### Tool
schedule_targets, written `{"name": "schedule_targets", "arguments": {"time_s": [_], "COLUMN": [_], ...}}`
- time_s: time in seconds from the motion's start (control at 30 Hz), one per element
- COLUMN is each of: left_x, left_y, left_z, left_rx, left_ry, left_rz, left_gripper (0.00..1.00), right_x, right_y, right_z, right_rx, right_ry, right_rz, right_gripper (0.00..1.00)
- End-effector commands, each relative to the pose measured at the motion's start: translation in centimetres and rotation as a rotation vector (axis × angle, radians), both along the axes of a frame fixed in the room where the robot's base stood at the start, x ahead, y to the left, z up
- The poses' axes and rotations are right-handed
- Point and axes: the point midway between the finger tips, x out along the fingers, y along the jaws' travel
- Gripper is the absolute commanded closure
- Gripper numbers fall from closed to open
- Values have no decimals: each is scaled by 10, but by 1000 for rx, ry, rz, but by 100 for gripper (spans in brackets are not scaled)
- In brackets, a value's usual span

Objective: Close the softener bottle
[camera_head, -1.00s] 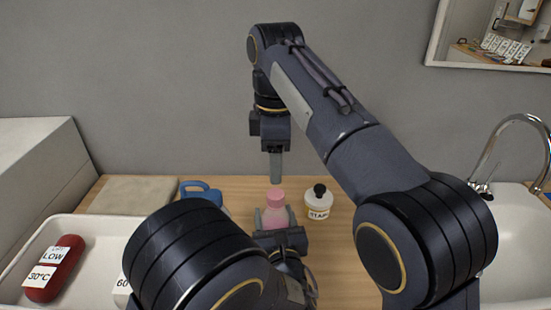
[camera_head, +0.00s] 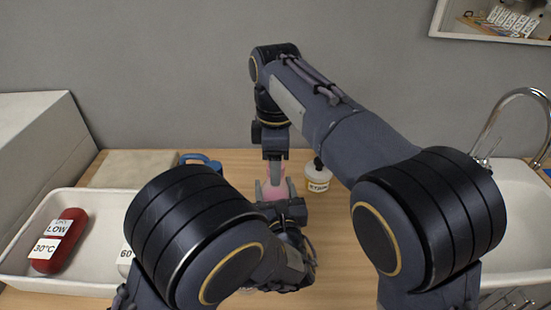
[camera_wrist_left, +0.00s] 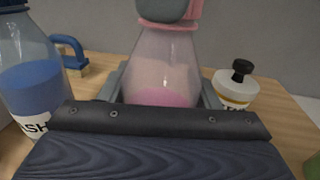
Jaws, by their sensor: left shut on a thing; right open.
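The softener bottle (camera_head: 272,195), pink and see-through, stands on the wooden counter. In the left wrist view the bottle (camera_wrist_left: 163,72) is upright and close, with a pink collar and cap (camera_wrist_left: 193,9) cut by the top edge. My left gripper (camera_head: 275,189) is shut on the bottle's body, one finger on each side. My right gripper (camera_head: 275,176) points straight down at the bottle's top and is open. Its grey finger (camera_wrist_left: 162,9) covers much of the cap in the left wrist view. Whether it touches the cap, and how the cap is seated, I cannot tell.
A white stain bottle with a black knob (camera_head: 318,178) stands close on the right. A blue wash bottle (camera_wrist_left: 32,90) and a blue handle (camera_wrist_left: 70,50) are on the left. A white tray (camera_head: 95,199) holds a red bottle (camera_head: 60,240). A sink (camera_head: 520,235) is at right.

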Motion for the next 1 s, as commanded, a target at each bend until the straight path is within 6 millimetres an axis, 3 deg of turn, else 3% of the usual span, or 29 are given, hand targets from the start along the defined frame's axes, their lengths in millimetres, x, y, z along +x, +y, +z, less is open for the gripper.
{"name": "schedule_targets", "arguments": {"time_s": [0.07,0.37,0.57,0.67,1.0], "left_x": [0,0,0,0,0], "left_y": [0,0,0,0,0], "left_z": [0,0,0,0,0], "left_rx": [0,0,0,0,0], "left_ry": [0,0,0,0,0], "left_rz": [0,0,0,0,0], "left_gripper": [100,100,100,100,100], "right_x": [0,0,0,1,0], "right_y": [0,0,0,-1,0], "right_z": [0,0,0,0,0], "right_rx": [0,0,0,0,0], "right_ry": [0,0,0,-1,1], "right_rz": [0,0,-86,-274,-1155], "right_gripper": [53,93,95,95,95]}}
